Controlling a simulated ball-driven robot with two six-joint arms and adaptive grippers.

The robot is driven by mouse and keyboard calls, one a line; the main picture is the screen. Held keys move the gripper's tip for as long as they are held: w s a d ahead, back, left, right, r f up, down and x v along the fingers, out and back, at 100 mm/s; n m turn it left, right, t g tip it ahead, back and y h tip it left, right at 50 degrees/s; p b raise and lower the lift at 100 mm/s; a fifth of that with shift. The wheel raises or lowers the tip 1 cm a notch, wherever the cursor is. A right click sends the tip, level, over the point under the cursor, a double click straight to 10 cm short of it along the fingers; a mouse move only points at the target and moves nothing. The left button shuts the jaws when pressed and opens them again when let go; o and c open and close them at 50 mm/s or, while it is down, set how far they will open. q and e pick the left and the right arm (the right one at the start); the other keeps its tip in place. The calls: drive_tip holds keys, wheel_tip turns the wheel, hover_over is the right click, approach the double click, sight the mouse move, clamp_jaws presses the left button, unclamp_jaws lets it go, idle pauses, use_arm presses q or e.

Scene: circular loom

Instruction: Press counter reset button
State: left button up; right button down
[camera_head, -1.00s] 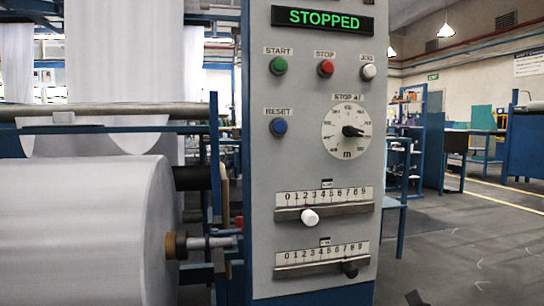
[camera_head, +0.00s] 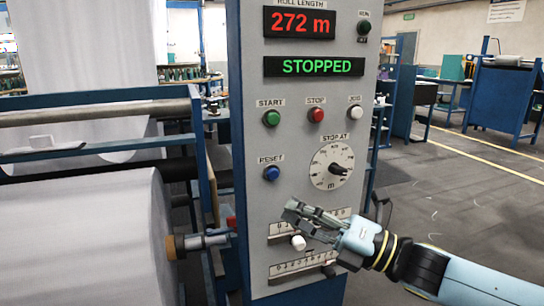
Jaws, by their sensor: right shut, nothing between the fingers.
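The blue RESET button (camera_head: 271,173) is on the left of the grey control panel (camera_head: 249,130), under its RESET label. It stands out and nothing covers it. The counter display (camera_head: 299,23) at the panel's top reads 272 m in red. My right gripper (camera_head: 290,211) is shut and empty. Its fingers point left, in front of the upper slider scale, below and slightly right of the blue button. It appears apart from the button; whether it touches the panel I cannot tell. My left gripper is not in view.
A green START button (camera_head: 271,118), a red STOP button (camera_head: 316,115), a white JOG button (camera_head: 355,113) and a STOP AT dial (camera_head: 332,166) are close by. A white slider knob (camera_head: 298,243) is just below my gripper.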

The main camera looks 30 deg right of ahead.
sight(273, 174)
drive_tip(key=shift+w, duration=0.15)
drive_tip(key=shift+w+d+b, duration=0.35)
drive_tip(key=shift+w+b, duration=0.45)
drive_tip(key=shift+w, duration=0.6)
drive_tip(key=shift+w+d+b, duration=0.35)
drive_tip(key=shift+w+b, duration=0.45)
drive_tip(key=shift+w, duration=0.6)
drive_tip(key=shift+w+d+b, duration=0.35)
drive_tip(key=shift+w+b, duration=0.45)
drive_tip(key=shift+w, duration=0.6)
drive_tip(key=shift+w, duration=0.1)
drive_tip(key=shift+w+d, duration=0.1)
drive_tip(key=shift+w, duration=0.2)
drive_tip(key=shift+w+d+b, duration=0.1)
drive_tip(key=shift+w+b, duration=0.3)
drive_tip(key=shift+w, duration=0.05)
drive_tip(key=shift+s, duration=0.1)
drive_tip(key=shift+s+a, duration=0.2)
drive_tip(key=shift+s, duration=0.6)
